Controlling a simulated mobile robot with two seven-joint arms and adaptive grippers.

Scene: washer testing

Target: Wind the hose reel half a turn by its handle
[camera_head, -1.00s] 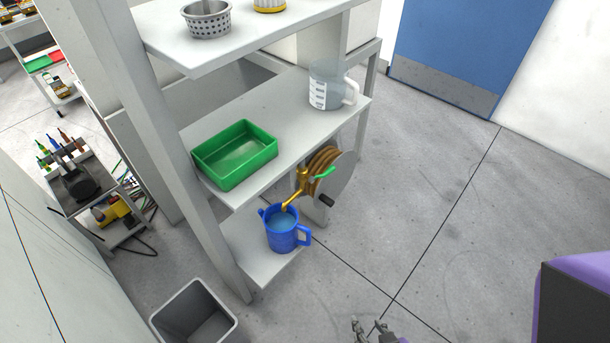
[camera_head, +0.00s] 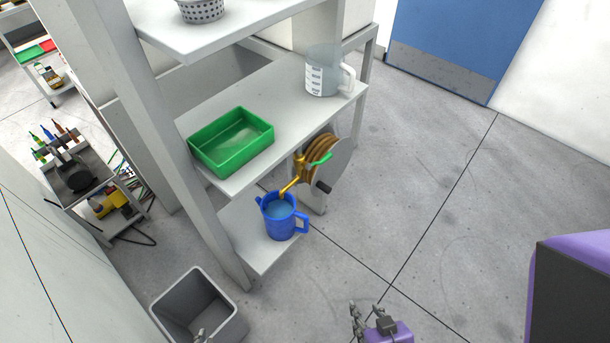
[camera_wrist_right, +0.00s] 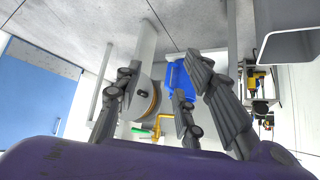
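The hose reel (camera_head: 335,158), with brown hose on a grey disc, is mounted at the right side of the shelf unit. Its black handle (camera_head: 323,187) sticks out from the lower front of the disc. My right gripper (camera_head: 367,312) is low at the bottom edge, well apart from the reel. In the right wrist view its fingers are spread and empty, with the reel (camera_wrist_right: 153,103) and handle (camera_wrist_right: 143,93) farther off between them.
A blue jug (camera_head: 279,222) stands on the lower shelf under a brass tap (camera_head: 289,186) with a green lever. A green tray (camera_head: 232,143) and a clear measuring jug (camera_head: 322,75) sit on the middle shelf. A grey bin (camera_head: 228,322) stands below. Floor right of the reel is clear.

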